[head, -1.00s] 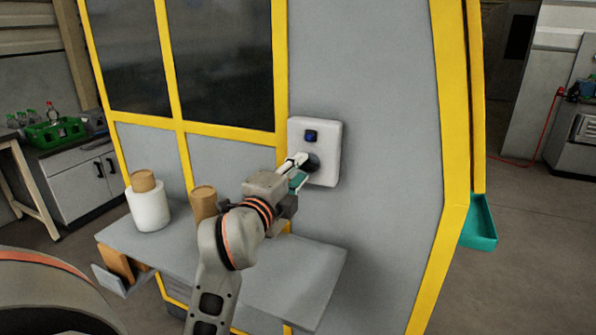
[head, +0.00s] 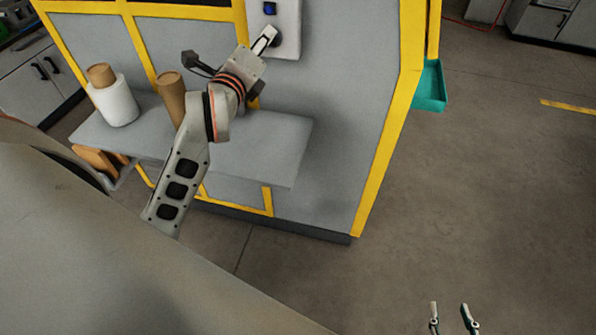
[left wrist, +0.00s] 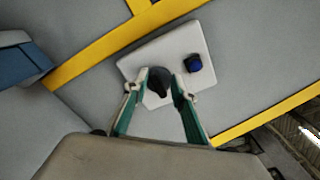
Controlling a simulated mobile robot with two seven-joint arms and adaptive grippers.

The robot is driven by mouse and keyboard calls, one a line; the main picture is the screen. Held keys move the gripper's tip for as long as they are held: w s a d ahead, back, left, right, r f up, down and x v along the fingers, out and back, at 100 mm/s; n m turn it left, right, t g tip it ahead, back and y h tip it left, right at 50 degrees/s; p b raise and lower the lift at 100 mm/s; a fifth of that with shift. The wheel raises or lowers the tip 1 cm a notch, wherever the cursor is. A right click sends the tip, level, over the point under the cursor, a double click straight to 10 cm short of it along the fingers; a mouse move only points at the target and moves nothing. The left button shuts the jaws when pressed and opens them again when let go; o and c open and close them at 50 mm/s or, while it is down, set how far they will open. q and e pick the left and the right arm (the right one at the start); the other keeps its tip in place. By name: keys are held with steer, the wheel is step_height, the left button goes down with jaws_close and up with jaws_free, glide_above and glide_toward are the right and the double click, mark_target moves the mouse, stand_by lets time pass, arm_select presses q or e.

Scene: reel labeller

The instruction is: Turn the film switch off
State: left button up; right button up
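The film switch looks to be the dark round knob (left wrist: 159,80) on a pale box (left wrist: 130,67), which is fixed to the grey machine wall. In the head view the box (head: 289,38) is at the top, cut by the edge. My left gripper (head: 271,33) is at the knob, which it partly hides. In the left wrist view my left gripper's fingertips (left wrist: 160,77) stand on either side of the knob, seemingly with narrow gaps. My right gripper (head: 451,308) is open and empty at the bottom, over the floor.
A blue button (left wrist: 193,63) sits beside the knob on the box. Below is a grey shelf (head: 270,145) with a white roll (head: 115,104) and a brown core (head: 171,97). A teal tray (head: 430,88) juts from the machine's right side.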

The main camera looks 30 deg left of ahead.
arm_select(q)
steer(key=s+d+m+p, duration=0.3)
steer(key=s+m+p, duration=0.3)
steer(key=m, duration=0.4)
steer(key=s+d+r+m+t+h+b, duration=0.1)
steer(key=s+d+r+m+t, duration=0.15)
steer(key=r+m, duration=0.25)
steer(key=s+d+r+m+t+h, duration=0.1)
steer(key=s+r+m+t, duration=0.15)
steer(key=r+m, duration=0.2)
steer(key=s+d+f+m+h, duration=0.1)
steer(key=s+d+m+h, duration=0.1)
steer(key=d+m+h, duration=1.1)
step_height(320, 180, down, 12)
steer(key=s+d+m+g+y, duration=0.1)
steer(key=d+m+g, duration=0.35)
steer(key=m, duration=0.95)
steer(key=s+a+f+m+g+y, duration=0.1)
steer(key=a+f+m+g+y, duration=0.1)
steer(key=f, duration=0.5)
steer(key=s+a+f+m+g+y, duration=0.1)
steer(key=a+f+m+g+y, duration=0.2)
steer(key=f, duration=0.4)
steer(key=shift+a+f+m+g, duration=0.2)
steer(key=shift+a+m+g, duration=0.15)
steer(key=shift+m, duration=0.2)
arm_select(e)
step_height(320, 180, up, 7)
steer(key=w, duration=0.1)
